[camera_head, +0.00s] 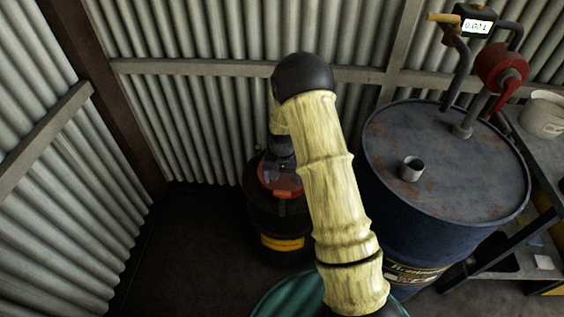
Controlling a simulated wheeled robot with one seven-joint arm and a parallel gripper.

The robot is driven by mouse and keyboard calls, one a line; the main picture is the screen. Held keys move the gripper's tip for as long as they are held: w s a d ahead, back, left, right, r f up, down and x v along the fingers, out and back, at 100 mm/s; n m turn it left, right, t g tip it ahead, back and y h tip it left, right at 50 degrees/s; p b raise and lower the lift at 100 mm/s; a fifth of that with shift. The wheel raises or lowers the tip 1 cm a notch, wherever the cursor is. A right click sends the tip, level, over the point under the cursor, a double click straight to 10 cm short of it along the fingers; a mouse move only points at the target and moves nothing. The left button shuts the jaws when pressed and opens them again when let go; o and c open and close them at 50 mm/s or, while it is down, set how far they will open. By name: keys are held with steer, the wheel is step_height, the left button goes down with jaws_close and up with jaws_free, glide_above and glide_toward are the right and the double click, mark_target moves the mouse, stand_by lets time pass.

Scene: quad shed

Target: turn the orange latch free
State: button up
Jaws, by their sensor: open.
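A dark drum (262,218) stands on the floor against the corrugated wall, with a red-orange top (293,190) and a yellow-orange band low on its front (283,243). I cannot make out a separate orange latch; a small dark piece shows at the top's front edge. My gripper (281,168) points down over the drum top and is open. My pale yellow arm covers the drum's right side. The fingertips are small and dark against the drum, so I cannot tell whether they touch anything.
A large blue drum (447,160) with a grey cup (411,168) and a red hand pump (501,67) stands to the right. A metal shelf (530,150) holds a white bucket (543,115). A green rounded thing (287,300) is at the front. Floor at left is clear.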

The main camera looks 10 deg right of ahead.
step_height(320, 180, up, 9)
steer(key=shift+b, duration=0.35)
steer(key=shift+f, duration=0.15)
steer(key=shift+s+a, duration=0.15)
steer(key=s+r+n+t+p, duration=0.1)
steer(key=s+r, duration=0.5)
steer(key=s, duration=0.4)
steer(key=s+d+r+n+t+p, duration=0.1)
steer(key=s+r+n, duration=0.1)
steer(key=s+r, duration=0.5)
steer(key=s, duration=0.3)
steer(key=shift+s+d+r+t, duration=0.25)
steer(key=shift+s+r+t, duration=0.05)
